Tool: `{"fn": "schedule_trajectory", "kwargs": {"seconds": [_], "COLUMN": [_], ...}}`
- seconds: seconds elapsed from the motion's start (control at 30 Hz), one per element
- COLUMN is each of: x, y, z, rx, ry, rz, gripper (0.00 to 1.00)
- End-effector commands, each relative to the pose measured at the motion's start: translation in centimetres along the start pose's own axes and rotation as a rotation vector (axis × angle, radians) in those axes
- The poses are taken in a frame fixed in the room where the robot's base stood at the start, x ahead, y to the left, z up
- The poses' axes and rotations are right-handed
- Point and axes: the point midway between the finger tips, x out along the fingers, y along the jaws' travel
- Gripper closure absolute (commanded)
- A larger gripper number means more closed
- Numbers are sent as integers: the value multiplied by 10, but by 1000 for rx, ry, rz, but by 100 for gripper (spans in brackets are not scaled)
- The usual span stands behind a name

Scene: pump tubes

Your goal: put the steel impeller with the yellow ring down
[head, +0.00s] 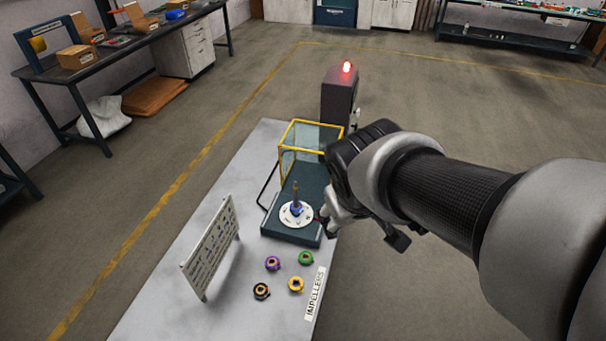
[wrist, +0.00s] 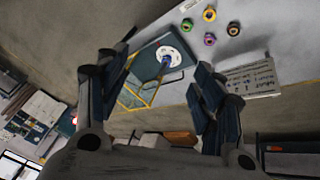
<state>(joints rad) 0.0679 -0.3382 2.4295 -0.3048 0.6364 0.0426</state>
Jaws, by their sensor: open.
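The impeller with the yellow ring (head: 296,285) lies on the pale table, near its right edge. It also shows at the top of the wrist view (wrist: 210,13), apart from my fingers. My gripper (head: 333,218) is open and empty, over the right side of the dark machine base. In the wrist view my gripper's two fingers (wrist: 157,65) are spread wide, with the machine's white disc (wrist: 170,52) visible between them. A spindle with a blue part (head: 296,209) stands upright on that disc. The gripper hides part of the machine base's right side.
Purple (head: 272,263), green (head: 306,258) and orange-black (head: 261,291) ringed impellers lie nearby. A sign board (head: 211,246) stands on the left. An impellers label (head: 315,294) lies at the right edge. A yellow-framed guard (head: 300,150) and a box with a red light (head: 340,100) stand behind.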

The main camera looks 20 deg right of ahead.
Motion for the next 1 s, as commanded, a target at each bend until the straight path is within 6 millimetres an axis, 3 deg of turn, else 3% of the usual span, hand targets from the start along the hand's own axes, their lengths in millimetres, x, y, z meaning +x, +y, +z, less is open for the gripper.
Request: {"fn": "schedule_trajectory", "kwargs": {"seconds": [0.03, 0.1, 0.33, 0.7, 0.87, 1.0], "x": [-20, -39, -74, -79, -68, -70], "y": [-9, -22, -55, -62, -65, -65], "z": [13, 32, 74, 82, 86, 85], "rx": [33, 71, 134, 142, 142, 142], "ry": [10, 8, 2, -3, -2, -2], "rz": [-25, -67, -182, -208, -207, -207], "gripper": [38, 38, 38, 38, 38, 38]}}
